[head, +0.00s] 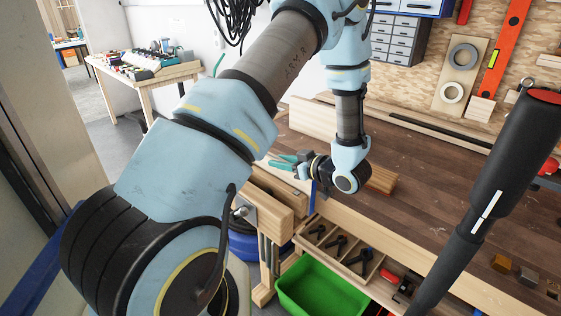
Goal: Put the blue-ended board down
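My gripper (290,164) is small in the head view, at the left end of the bench, with its fingers toward the left. My wrist partly hides it, and I cannot make out whether its fingers are apart or closed. A narrow upright blue piece (312,194) shows just below it at the bench's front edge; it may be the blue end of the board. A reddish-brown wooden piece (381,179) shows behind my wrist, low over the bench top. I cannot tell whether the two are one board, or whether my gripper touches it.
The workbench (420,205) has clear dark top to the right of my wrist. A pale board (312,119) stands at its back left. Below the front edge are an open drawer (312,236) with tools and a green bin (318,291). Small blocks (502,264) lie at right.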

